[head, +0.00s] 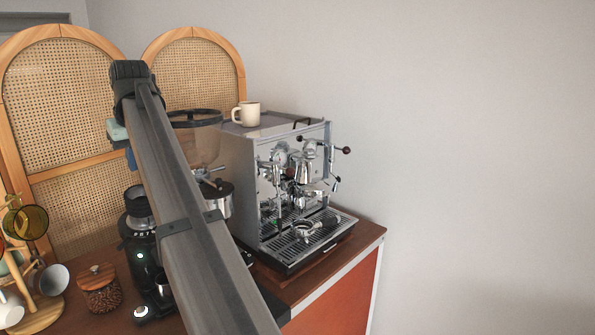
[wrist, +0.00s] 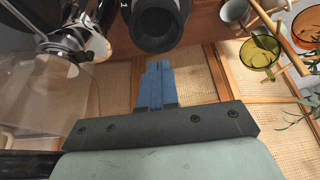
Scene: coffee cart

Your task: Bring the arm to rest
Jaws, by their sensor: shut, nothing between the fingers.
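My gripper (wrist: 158,68) shows in the wrist view with its blue fingers together and nothing between them. In the head view my arm runs up from the bottom middle toward the upper left. It hides most of my gripper; only a pale green part and a bit of blue (head: 130,157) show behind it. The gripper is raised above the cart, left of the coffee grinder's hopper (head: 196,135).
An espresso machine (head: 240,170) stands on the counter (head: 367,236), with a cream mug (head: 249,114) on top. A lidded jar (head: 101,290) and a wooden mug tree (head: 40,314) stand at left. Rattan panels (head: 60,90) stand behind. The space right of the cart is clear.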

